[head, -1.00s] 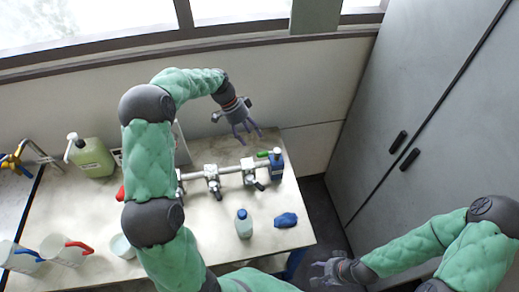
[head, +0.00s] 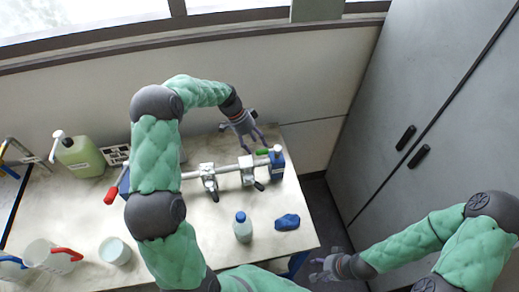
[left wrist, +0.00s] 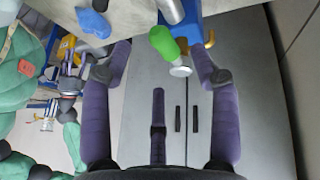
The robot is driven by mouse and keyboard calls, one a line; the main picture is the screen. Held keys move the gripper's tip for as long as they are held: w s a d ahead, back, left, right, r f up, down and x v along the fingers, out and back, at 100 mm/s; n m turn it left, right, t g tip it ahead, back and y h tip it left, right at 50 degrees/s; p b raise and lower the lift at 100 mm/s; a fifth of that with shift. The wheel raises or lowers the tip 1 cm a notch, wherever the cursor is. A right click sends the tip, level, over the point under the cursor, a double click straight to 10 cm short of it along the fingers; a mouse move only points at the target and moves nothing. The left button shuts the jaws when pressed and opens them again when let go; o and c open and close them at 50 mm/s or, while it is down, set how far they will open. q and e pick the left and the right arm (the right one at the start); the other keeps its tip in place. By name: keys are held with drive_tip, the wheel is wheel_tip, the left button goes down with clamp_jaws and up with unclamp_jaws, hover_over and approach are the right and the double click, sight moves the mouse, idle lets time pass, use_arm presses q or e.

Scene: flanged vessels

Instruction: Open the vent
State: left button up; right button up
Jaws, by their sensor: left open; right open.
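A metal pipe assembly (head: 228,172) runs along the bench, with clamps on it. A small green handle (head: 264,152) sits near its right end, beside a blue block (head: 276,168). Which part is the vent is not marked. My left gripper (head: 254,146) is open, with its fingertips just above and beside the green handle. In the left wrist view, the green handle (left wrist: 162,42) and a pale round end lie between the open fingers, with no clear contact. A red handle (head: 112,195) is at the pipe's left side, partly behind my arm. My right gripper (head: 322,274) is open and empty, off the bench's right side.
A bottle with a blue cap (head: 242,228) and a blue crumpled item (head: 287,222) stand in front of the pipe. A grey cabinet (head: 440,120) stands at right.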

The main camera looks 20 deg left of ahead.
sight(260, 151)
use_arm(q)
drive_tip(key=shift+x, duration=2.15)
clamp_jaws()
